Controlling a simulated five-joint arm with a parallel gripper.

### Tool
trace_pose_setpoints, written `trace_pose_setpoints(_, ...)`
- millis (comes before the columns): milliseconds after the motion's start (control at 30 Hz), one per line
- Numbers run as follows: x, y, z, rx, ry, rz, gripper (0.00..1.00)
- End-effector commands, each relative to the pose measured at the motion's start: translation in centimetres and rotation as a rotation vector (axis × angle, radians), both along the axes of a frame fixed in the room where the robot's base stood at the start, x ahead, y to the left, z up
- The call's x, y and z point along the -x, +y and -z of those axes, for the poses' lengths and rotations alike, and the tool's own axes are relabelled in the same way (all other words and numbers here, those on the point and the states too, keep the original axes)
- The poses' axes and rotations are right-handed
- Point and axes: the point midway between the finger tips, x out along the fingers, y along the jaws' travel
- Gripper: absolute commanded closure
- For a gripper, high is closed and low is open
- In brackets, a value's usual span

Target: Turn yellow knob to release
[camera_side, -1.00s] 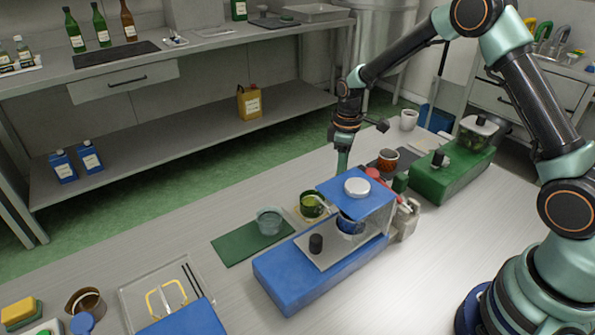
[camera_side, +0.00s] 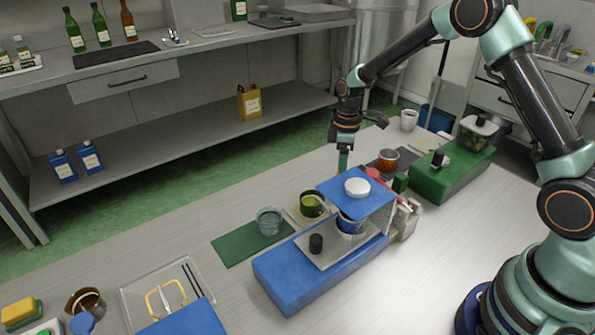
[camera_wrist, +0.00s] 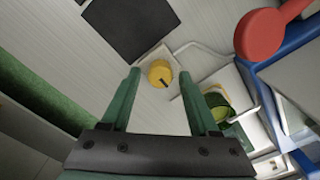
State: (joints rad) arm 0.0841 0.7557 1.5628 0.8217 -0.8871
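The yellow knob (camera_wrist: 160,73) is round with a dark mark on its edge. It sits on a pale plate on the table in the wrist view. My gripper (camera_wrist: 158,76) is open, with its two green fingers spread to either side of the knob in that view. The fingers look nearer to the camera than the knob, and I see no contact. In the side view my gripper (camera_side: 344,161) points down behind the blue machine (camera_side: 305,275). I cannot make out the knob there.
A red handle (camera_wrist: 262,34) lies to the right of the knob, by the blue frame. A green cup (camera_wrist: 217,103) is close below right. A dark mat (camera_wrist: 130,25) lies at upper left. A glass (camera_side: 269,221) and a green box (camera_side: 452,178) stand nearby.

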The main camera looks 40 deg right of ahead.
Motion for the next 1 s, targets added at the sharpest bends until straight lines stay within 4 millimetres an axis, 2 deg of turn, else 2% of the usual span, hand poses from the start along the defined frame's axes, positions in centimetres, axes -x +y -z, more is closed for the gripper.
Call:
trace_pose_setpoints(300, 0.0, 0.0, 0.1, -0.001, 0.001, 0.002, 0.31)
trace_pose_setpoints(433, 0.0, 0.0, -0.7, 0.000, -0.001, 0.002, 0.31)
trace_pose_setpoints(567, -0.1, 0.0, -2.7, 0.001, -0.005, 0.002, 0.31)
trace_pose_setpoints(800, -0.1, 0.0, -7.7, 0.001, -0.005, 0.002, 0.31)
trace_pose_setpoints(1000, 0.0, 0.0, -10.8, 0.000, -0.003, 0.001, 0.31)
